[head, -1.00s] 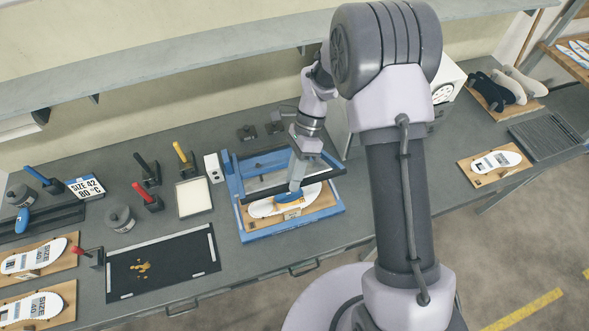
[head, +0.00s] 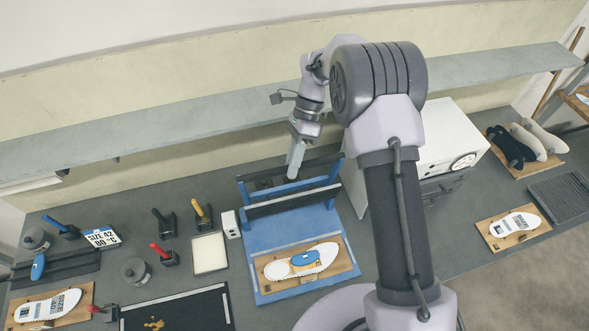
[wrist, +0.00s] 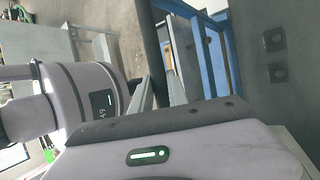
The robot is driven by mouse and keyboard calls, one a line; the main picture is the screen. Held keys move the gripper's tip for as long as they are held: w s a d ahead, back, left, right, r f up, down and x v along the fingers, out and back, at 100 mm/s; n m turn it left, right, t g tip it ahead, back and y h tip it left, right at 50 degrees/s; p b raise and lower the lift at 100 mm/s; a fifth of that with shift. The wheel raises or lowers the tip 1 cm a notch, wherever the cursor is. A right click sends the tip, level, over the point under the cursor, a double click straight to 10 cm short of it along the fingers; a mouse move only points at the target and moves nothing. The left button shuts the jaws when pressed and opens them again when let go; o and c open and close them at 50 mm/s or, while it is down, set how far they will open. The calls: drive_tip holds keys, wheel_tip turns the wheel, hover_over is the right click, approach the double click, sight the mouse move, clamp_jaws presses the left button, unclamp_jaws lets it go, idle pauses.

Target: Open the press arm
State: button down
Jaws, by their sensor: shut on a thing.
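The press is a blue base (head: 275,232) with a hinged press arm (head: 318,197) of blue side bars and dark crossbars. The arm stands raised at the back of the base, clear of the insole. My gripper (head: 291,177) is shut on the press arm at its upper bar, with the fingers pointing down. In the wrist view the fingers (wrist: 158,92) meet a dark bar (wrist: 150,45), with blue bars (wrist: 207,55) beside it. A white insole (head: 318,258) with a blue patch lies on a wooden board (head: 342,273) at the front of the base.
A white box with a dial (head: 448,140) stands to the right of the press. A small white block (head: 231,224), a pale pad (head: 209,253) and upright tools with coloured handles are on the left. A long shelf (head: 200,118) runs along the wall behind my gripper.

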drive_tip(key=shift+w+f, duration=0.1)
drive_tip(key=shift+w, duration=0.3)
drive_tip(key=c, duration=1.4)
unclamp_jaws()
drive_tip(key=shift+a, duration=0.1)
drive_tip(key=shift+o, duration=0.5)
drive_tip(key=shift+w+a, duration=0.1)
drive_tip(key=shift+w, duration=0.1)
